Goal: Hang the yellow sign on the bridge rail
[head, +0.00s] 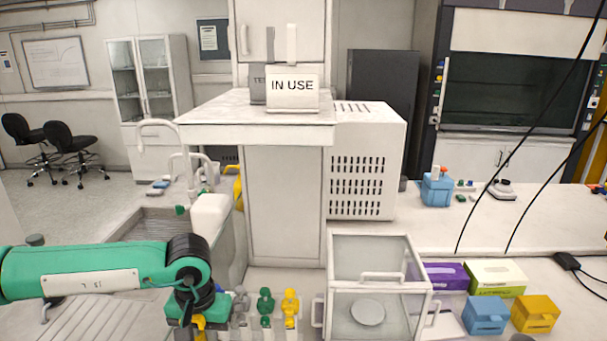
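I cannot make out a yellow sign for certain. A white "IN USE" sign (292,90) stands on the white shelf (215,108), with a grey sign (258,84) partly hidden behind it. No part is clearly a bridge rail. My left gripper (197,322) hangs down at the bottom left on its green arm. A small yellow piece (200,320) shows at its tip; I cannot tell whether it is held. The fingers are mostly cut off or hidden. My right gripper is out of view.
Green (265,304) and yellow (290,304) fittings stand just right of my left gripper. A clear-walled box (375,258) is beside them. Blue (485,315) and yellow (534,315) boxes sit at right. A sink (150,226) is behind my arm. Black cables hang at right.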

